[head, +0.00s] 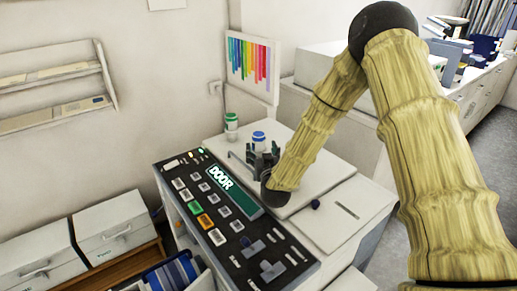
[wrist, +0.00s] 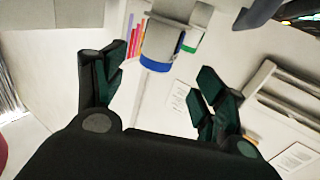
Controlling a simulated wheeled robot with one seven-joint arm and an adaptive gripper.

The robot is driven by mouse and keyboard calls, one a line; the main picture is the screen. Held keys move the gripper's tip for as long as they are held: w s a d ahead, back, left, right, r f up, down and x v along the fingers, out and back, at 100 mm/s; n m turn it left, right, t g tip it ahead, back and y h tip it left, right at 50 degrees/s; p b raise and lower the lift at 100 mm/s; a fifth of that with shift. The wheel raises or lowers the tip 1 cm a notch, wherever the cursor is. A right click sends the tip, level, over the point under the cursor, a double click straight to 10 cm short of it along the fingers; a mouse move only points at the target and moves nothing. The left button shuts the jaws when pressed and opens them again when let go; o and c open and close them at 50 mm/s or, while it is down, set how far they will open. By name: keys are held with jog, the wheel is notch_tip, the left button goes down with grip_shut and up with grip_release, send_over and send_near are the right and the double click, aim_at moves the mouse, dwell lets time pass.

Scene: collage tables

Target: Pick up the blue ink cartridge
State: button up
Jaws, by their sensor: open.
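The blue ink cartridge (head: 258,139), a pale cylinder with a blue top, stands on the white top of the machine in the head view. My gripper (head: 262,158) is in front of it and partly hides its lower part. In the wrist view, which looks upside down, the blue cartridge (wrist: 164,42) lies ahead, between the lines of the two spread fingers. My gripper (wrist: 163,72) is open with nothing between its fingers. I cannot tell exactly how far the fingertips are from the cartridge.
A green-banded cartridge (head: 231,126) stands just left of and behind the blue one; the wrist view shows it (wrist: 191,37) partly overlapped. A dark control panel (head: 245,226) with buttons is in front. A colour-stripe chart (head: 251,66) hangs behind.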

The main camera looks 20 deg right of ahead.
aim_at(260, 140)
jog(key=w, duration=0.2)
jog(key=w+p, duration=0.1)
jog(key=shift+w+d, duration=0.15)
jog(key=shift+d, duration=0.1)
jog(key=shift+w+d+r+p, duration=0.15)
jog(key=shift+w+r+p, duration=0.2)
jog(key=shift+w+p, duration=0.5)
jog(key=w, duration=0.1)
jog(key=w+p, duration=0.1)
jog(key=shift+w+d+p, duration=0.25)
jog(key=shift+w+p, duration=0.05)
jog(key=shift+w+f, duration=0.15)
jog(key=shift+w, duration=0.3)
jog(key=shift+c, duration=0.5)
jog(key=c, duration=1.1)
jog(key=shift+c, duration=0.2)
